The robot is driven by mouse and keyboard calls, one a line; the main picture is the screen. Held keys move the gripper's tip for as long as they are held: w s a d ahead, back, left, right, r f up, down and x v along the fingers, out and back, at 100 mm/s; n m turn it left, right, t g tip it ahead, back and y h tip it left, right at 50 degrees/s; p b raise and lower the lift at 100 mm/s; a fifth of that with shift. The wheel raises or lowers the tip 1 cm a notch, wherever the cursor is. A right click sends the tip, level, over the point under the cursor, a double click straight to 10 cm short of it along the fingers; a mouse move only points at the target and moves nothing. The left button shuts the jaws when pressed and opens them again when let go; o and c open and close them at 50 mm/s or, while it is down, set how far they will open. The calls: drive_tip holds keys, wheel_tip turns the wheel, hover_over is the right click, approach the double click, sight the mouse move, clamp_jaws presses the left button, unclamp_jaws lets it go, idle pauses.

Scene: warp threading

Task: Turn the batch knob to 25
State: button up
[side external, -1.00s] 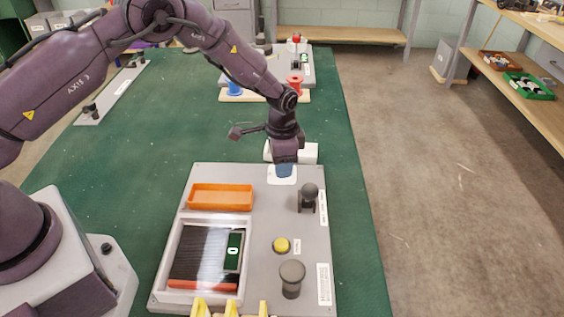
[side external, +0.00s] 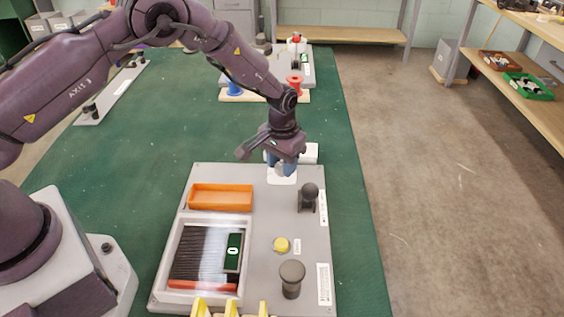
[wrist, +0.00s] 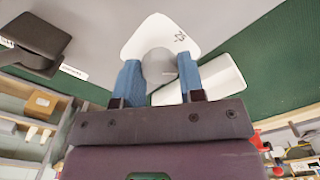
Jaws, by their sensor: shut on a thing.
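The batch knob (wrist: 158,66) is a rounded grey knob on a white plate at the far end of the grey panel. A mark that looks like 25 shows on the plate (wrist: 160,35) in the wrist view, to the right of the knob. My gripper (wrist: 160,82) has its two blue fingers on either side of the knob and is shut on it. In the side view the gripper (side external: 281,164) points down over the plate (side external: 283,180), and the fingers partly hide the knob. The knob's pointer cannot be made out.
The panel (side external: 263,207) also holds an orange tray (side external: 220,188), a dark lever (side external: 308,195), a yellow button (side external: 281,244), a dark round knob (side external: 292,274) and a thread frame with a display (side external: 233,252) reading 0. A white block (side external: 310,153) stands just behind the gripper.

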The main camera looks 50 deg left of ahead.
drive_tip(key=n, duration=0.4)
drive_tip(key=shift+n, duration=2.9)
drive_tip(key=o, duration=0.9)
wheel_tip(320, 180, up, 13)
drive_tip(key=shift+r, duration=0.1)
